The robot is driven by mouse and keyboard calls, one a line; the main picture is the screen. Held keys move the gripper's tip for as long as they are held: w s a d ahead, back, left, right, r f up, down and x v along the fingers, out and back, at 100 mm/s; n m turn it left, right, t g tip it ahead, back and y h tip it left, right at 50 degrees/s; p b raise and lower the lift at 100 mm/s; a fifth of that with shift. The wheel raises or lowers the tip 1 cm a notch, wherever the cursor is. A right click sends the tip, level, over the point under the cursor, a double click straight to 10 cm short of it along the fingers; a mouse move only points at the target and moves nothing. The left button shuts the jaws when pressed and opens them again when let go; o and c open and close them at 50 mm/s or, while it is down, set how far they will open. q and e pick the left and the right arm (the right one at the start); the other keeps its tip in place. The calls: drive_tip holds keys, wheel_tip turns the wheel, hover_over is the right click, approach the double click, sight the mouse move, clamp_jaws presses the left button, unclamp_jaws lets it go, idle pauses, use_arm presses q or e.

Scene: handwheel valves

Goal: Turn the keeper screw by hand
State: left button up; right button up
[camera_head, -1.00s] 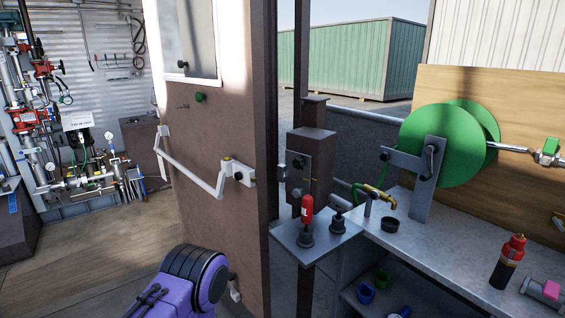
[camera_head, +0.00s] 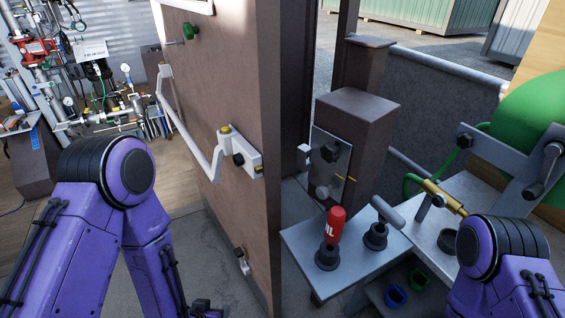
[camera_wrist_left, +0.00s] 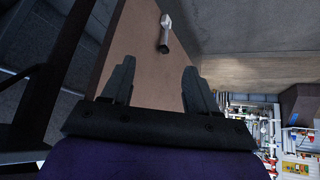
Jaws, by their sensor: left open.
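A steel plate (camera_head: 327,172) is fixed to the brown post (camera_head: 352,125) beside the open door. A dark knob (camera_head: 331,151) stands out from its upper part and a small yellow mark lies lower on it; I take this knob for the keeper screw, though I cannot be sure. My left gripper (camera_wrist_left: 160,82) is open and empty in the left wrist view, with the brown door panel (camera_wrist_left: 135,45) beyond its fingers. In the head view, my left arm hangs low on the left, far from the plate. My right arm shows at lower right; its gripper is out of frame.
The door (camera_head: 235,90) with its white push bar (camera_head: 190,135) stands between my left arm and the post. A shelf (camera_head: 345,262) below the plate carries a red-handled tool (camera_head: 335,225) and a grey T-handled tool (camera_head: 386,212). A green wheel (camera_head: 535,105) stands at right.

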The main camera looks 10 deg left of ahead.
use_arm(q)
drive_tip(key=w+d+r+m+t+h, duration=0.2)
drive_tip(key=w+d+r+m, duration=0.15)
drive_tip(key=w+r, duration=0.35)
drive_tip(key=m+t+h, duration=0.5)
drive_tip(key=m+h, duration=0.5)
drive_tip(key=m, duration=0.8)
approach(326, 154)
drive_tip(key=b+x, duration=0.3)
drive_tip(key=x, duration=0.1)
drive_tip(key=shift+w+d+f, duration=0.15)
drive_tip(key=shift+w+d, duration=0.05)
drive_tip(key=shift+d, duration=0.1)
drive_tip(key=shift+x, duration=1.65)
drive_tip(key=shift+r, duration=0.2)
use_arm(e)
drive_tip(key=f, duration=0.3)
drive_tip(key=shift+s, duration=0.35)
use_arm(q)
drive_tip(key=shift+c, duration=0.2)
